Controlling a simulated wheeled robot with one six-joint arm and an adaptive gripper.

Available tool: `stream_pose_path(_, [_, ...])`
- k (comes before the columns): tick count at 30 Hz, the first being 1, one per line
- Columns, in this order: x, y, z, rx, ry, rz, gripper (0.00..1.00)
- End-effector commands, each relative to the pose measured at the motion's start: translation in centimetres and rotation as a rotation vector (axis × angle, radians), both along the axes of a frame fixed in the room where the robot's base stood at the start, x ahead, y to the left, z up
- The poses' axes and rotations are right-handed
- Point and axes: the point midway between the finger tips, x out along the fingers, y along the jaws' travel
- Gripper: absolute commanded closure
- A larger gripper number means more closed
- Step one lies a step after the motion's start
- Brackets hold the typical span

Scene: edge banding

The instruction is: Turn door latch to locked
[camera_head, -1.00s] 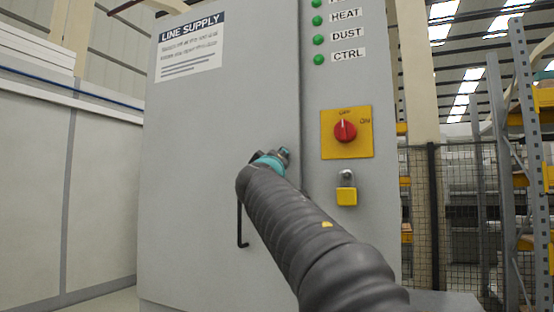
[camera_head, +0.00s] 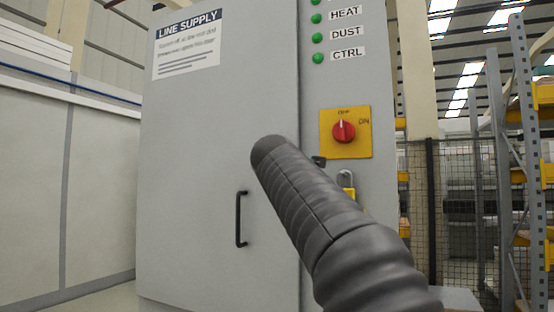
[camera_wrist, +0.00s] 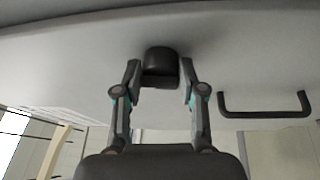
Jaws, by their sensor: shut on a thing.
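The door latch (camera_wrist: 160,67) is a short black block on the grey door (camera_wrist: 75,60) in the wrist view. My gripper (camera_wrist: 161,78) has one finger on each side of it and is shut on it. In the head view my dark arm covers the gripper. A small dark piece (camera_head: 318,161) shows beside the arm near the door seam; I cannot tell whether it is the latch or part of my gripper. The latch's exact angle is hard to tell.
The black door handle (camera_head: 241,218) is clear of my arm, and it also shows in the wrist view (camera_wrist: 265,112). A red rotary switch (camera_head: 343,131) on a yellow plate points up to OFF. A yellow padlock (camera_head: 347,184) hangs below it, partly behind my arm.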

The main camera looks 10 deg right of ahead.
Motion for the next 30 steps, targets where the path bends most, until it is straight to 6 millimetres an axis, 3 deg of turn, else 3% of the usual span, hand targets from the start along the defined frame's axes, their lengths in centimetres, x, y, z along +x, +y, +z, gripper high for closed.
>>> stream_pose_path(25, [0.1, -0.06, -0.13, -0.085, 0.065, -0.003, 0.95])
stream_pose_path(26, [0.1, -0.07, -0.13, -0.085, 0.065, -0.003, 0.55])
stream_pose_path(28, [0.09, -0.06, -0.11, -0.085, 0.065, -0.003, 0.38])
stream_pose_path(30, [0.07, -0.04, -0.07, -0.084, 0.064, -0.003, 0.36])
